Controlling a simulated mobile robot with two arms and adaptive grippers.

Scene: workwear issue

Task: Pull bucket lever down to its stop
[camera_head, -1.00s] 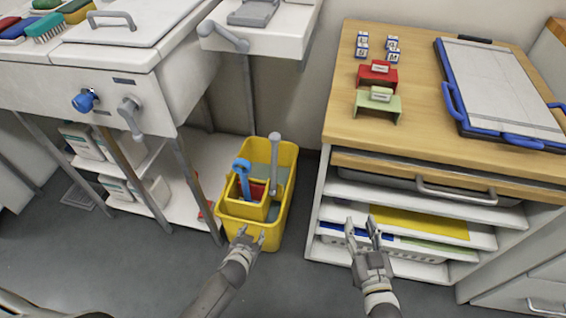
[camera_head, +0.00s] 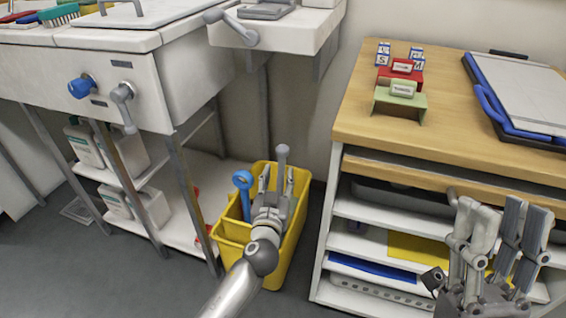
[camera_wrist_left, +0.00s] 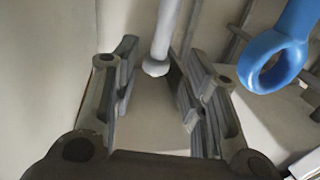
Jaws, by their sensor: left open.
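The yellow bucket (camera_head: 292,243) stands on the floor between the sink unit and the wooden-topped cabinet. Its grey lever (camera_head: 282,157) stands upright, with a rounded top end. A blue looped handle (camera_head: 242,181) rises from the bucket left of it. My left gripper (camera_head: 277,180) is open over the bucket, its fingers close to the lever. In the left wrist view the lever (camera_wrist_left: 163,35) reaches between the open fingers (camera_wrist_left: 150,65), with a gap visible on either side; the blue loop (camera_wrist_left: 275,58) is outside them. My right gripper (camera_head: 500,215) is open and empty before the cabinet.
The sink unit (camera_head: 185,75) with a blue knob (camera_head: 80,88) and grey lever taps is at left. The cabinet (camera_head: 440,130) with open shelves is right of the bucket. Grey floor is clear in front.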

